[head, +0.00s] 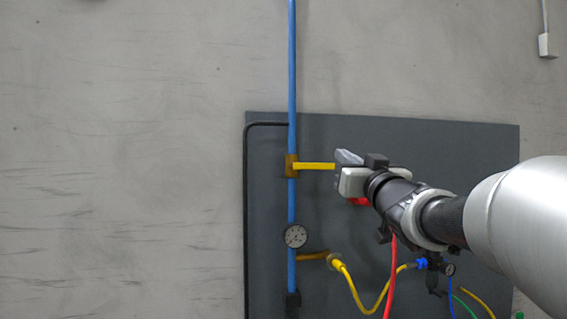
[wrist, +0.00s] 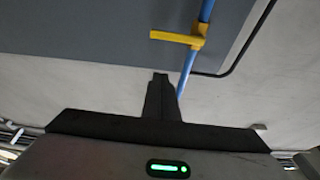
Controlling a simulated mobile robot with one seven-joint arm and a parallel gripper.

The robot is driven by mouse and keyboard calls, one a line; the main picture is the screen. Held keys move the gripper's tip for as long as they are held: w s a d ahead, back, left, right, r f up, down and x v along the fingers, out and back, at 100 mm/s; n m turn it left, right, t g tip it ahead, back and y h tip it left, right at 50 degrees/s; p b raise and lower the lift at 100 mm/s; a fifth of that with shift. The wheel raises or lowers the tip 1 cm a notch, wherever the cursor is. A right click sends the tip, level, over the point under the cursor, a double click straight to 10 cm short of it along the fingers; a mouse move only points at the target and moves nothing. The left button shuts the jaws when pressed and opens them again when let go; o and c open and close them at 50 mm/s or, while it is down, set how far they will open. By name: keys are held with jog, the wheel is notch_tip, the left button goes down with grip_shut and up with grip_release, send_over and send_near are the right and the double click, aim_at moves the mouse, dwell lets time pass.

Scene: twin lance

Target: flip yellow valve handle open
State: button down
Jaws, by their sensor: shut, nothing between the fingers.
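The yellow valve handle (head: 315,166) sticks out to the right from a brass valve body (head: 291,166) on the vertical blue pipe (head: 292,80). It lies level, crosswise to the pipe. My gripper (head: 344,158) is at the handle's right end in the head view and hides its tip; I cannot tell whether they touch. In the wrist view the yellow handle (wrist: 172,37) points left from the blue pipe (wrist: 187,75). There my gripper's dark fingers (wrist: 160,78) are together and empty, with a gap in the picture between them and the handle.
A dark grey panel (head: 265,220) is behind the pipe on a concrete wall (head: 120,150). A round gauge (head: 295,236) sits on the pipe below the valve. A yellow hose (head: 356,296), a red hose (head: 390,280) and a small regulator (head: 436,262) are lower right. The wall left of the pipe is clear.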

notch_tip(320, 180, up, 4)
jog(key=f+p, duration=0.1)
jog(key=p, duration=0.2)
send_over(313, 166)
jog(key=s+d, duration=0.1)
jog(key=d, duration=0.3)
jog(key=shift+s+a+f+b, duration=0.1)
jog(key=shift+s+f+b, duration=0.1)
jog(key=shift+f, duration=0.45)
jog(key=shift+s+f+b, duration=0.1)
jog(key=shift+f+b, duration=0.1)
jog(key=shift+f, duration=0.4)
jog(key=shift+s+a+f+b, duration=0.1)
jog(key=shift+s+f+b, duration=0.1)
jog(key=shift+f, duration=0.45)
jog(key=shift+f, duration=0.1)
